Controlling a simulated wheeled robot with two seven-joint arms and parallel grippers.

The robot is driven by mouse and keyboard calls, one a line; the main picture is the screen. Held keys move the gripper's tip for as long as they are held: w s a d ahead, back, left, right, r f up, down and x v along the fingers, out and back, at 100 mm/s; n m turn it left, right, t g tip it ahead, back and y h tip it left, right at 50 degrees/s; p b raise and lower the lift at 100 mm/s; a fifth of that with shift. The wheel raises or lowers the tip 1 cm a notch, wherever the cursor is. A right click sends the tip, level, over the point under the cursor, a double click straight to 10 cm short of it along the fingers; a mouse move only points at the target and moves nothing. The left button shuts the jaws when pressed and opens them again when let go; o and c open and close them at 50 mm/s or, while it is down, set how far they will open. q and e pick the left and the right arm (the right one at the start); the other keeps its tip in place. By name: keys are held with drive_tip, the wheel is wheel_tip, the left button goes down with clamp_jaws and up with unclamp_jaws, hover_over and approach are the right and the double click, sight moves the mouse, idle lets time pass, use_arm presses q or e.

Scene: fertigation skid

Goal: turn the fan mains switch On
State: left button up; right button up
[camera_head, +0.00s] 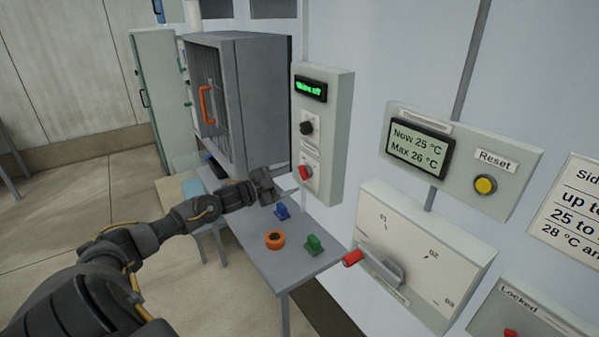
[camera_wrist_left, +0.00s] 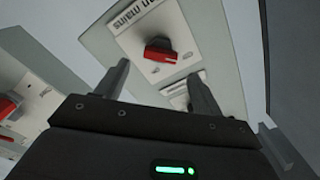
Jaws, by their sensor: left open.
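The fan mains switch is a red knob (camera_wrist_left: 160,52) on a white plate with a partly cut-off "mains" label in the left wrist view. In the head view a red knob (camera_head: 305,172), which looks like the same switch, sits low on the grey control box (camera_head: 340,125). My left gripper (camera_head: 265,184) is open, just left of that box. In the wrist view its spread fingers (camera_wrist_left: 157,76) show with the knob beyond them, apart from it. I cannot read the switch's On and Off marks. My right gripper is not in view.
A black knob (camera_head: 307,128) and a green-lit display (camera_head: 311,89) are above the red knob. Below my gripper, a grey table (camera_head: 275,262) bears an orange ring (camera_head: 275,240), a blue part (camera_head: 282,211) and a green part (camera_head: 313,245). A red-ended lever (camera_head: 385,268) juts out at right.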

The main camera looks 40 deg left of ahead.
sight(301, 173)
use_arm(q)
drive_tip(key=p+x, duration=0.1)
drive_tip(key=x, duration=0.3)
drive_tip(key=shift+w+r, duration=0.1)
drive_tip(key=shift+w, duration=0.2)
drive_tip(key=shift+w+d, duration=0.2)
drive_tip(key=shift+w, duration=0.2)
